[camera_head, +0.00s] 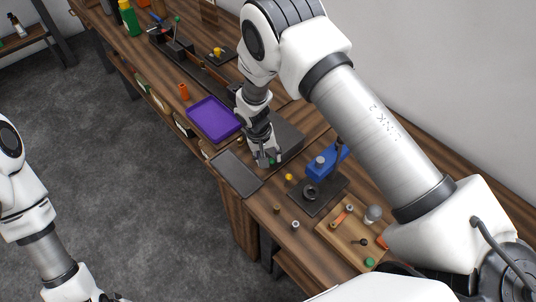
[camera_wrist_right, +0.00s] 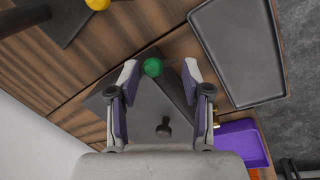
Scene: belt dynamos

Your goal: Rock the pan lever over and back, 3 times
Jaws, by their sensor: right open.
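My right gripper (camera_head: 266,160) is open, pointing down over the dark grey box (camera_head: 288,136) on the bench. In the right wrist view its two fingers (camera_wrist_right: 161,70) stand apart on either side of a green ball knob (camera_wrist_right: 153,67), with visible gaps to it. The knob is at the edge of a dark grey sloped surface (camera_wrist_right: 140,105), which also bears a black knob (camera_wrist_right: 164,128). I take the green knob as part of the pan lever, but its shaft is hidden from above. My left arm is at the lower left; its gripper is outside the frame.
A dark flat tray (camera_head: 237,174) and a purple tray (camera_head: 213,119) lie beside the box. A blue-and-black press (camera_head: 322,163) and a wooden tray of small parts (camera_head: 345,238) stand nearer me. A black rail fixture (camera_head: 185,55) is farther along the bench.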

